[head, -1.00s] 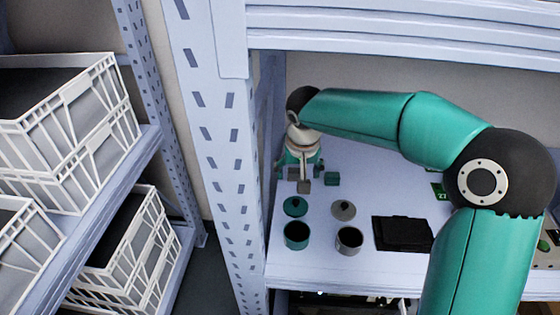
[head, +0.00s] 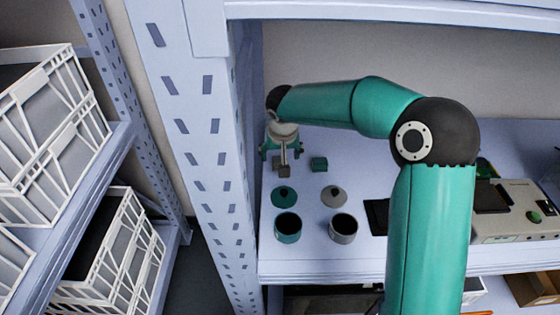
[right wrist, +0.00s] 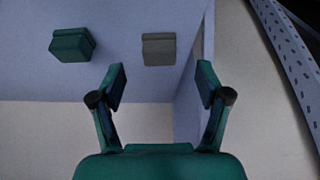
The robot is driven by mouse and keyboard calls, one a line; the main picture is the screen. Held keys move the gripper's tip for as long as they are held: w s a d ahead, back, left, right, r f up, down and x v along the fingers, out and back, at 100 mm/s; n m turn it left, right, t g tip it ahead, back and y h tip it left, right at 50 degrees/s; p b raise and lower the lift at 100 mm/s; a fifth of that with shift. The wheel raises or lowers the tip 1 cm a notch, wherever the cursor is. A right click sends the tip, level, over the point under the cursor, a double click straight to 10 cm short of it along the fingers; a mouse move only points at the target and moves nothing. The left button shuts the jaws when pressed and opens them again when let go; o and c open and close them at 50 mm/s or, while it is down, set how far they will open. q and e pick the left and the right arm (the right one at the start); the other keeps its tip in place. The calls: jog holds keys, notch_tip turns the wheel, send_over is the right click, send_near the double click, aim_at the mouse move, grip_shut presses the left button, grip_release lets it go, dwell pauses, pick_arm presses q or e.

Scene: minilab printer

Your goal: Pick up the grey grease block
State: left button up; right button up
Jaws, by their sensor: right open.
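The grey grease block (head: 284,173) sits on the shelf board near its back left corner. It also shows in the right wrist view (right wrist: 158,49), ahead of and between the fingertips. My right gripper (head: 282,152) is just behind it in the head view. In the right wrist view my right gripper (right wrist: 161,80) is open with nothing between its fingers. A green block (head: 319,164) stands to the right of the grey one; in the right wrist view the green block (right wrist: 72,45) is at the left. My left gripper is not in view.
In front stand a green pot (head: 288,229) and a grey pot (head: 343,229), with a green lid (head: 284,196) and a grey lid (head: 333,197) behind them. A shelf post (head: 205,190) rises close on the left. A beige device (head: 520,215) is at the right.

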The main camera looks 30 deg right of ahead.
jog(key=shift+x, duration=2.7)
jog(key=shift+w+d, duration=0.1)
jog(key=shift+d, duration=0.15)
jog(key=shift+r, duration=0.1)
jog(key=c, duration=1.1)
jog(key=shift+r, duration=0.1)
jog(key=shift+c, duration=0.2)
notch_tip(320, 180, up, 20)
jog(key=p, duration=0.3)
